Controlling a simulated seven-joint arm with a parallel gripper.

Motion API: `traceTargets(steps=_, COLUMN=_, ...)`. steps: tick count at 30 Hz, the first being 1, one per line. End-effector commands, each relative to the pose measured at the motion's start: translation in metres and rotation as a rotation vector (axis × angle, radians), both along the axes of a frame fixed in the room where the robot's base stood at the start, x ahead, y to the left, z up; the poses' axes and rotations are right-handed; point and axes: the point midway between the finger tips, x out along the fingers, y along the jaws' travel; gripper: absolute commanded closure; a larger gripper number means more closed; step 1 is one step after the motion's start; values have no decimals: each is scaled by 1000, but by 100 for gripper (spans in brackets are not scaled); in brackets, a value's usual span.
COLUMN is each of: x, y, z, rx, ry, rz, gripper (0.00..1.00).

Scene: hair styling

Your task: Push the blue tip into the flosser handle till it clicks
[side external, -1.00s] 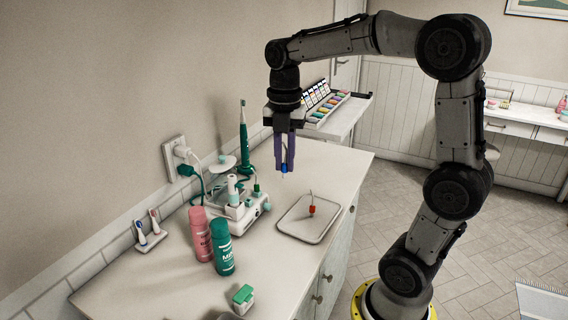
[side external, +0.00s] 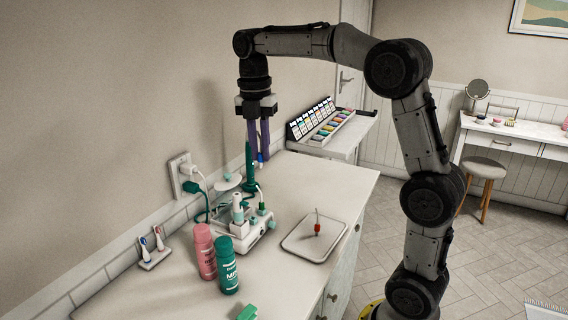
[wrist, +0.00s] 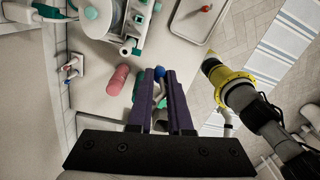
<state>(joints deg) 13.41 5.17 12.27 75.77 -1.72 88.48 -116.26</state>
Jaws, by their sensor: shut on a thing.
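In the wrist view the blue tip (wrist: 159,74) shows between the purple fingers (wrist: 160,82). The white flosser handle (side external: 237,208) stands upright in its base unit (side external: 254,232), below and left of the gripper in the side view. The handle also shows up and left of the fingers in the wrist view (wrist: 127,46). The blue tip is apart from the handle.
A green toothbrush (side external: 249,165) stands behind the base unit. Pink (side external: 205,252) and teal bottles (side external: 226,265) stand in front of it. A tray (side external: 289,246) with a red tip (side external: 317,229) lies to the right. Cords run to the wall outlet (side external: 182,175).

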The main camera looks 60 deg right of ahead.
Motion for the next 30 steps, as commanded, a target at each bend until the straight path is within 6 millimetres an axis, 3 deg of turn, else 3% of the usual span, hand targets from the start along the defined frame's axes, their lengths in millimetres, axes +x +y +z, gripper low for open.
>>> traceTargets(steps=3, x=31, y=6, z=-4, rx=-3, ry=17, rz=20, gripper=100)
traceTargets(steps=9, x=60, y=14, z=-18, rx=-4, ry=38, rz=50, gripper=100)
traceTargets(steps=30, x=63, y=20, z=-60, rx=0, ry=58, rz=64, gripper=100)
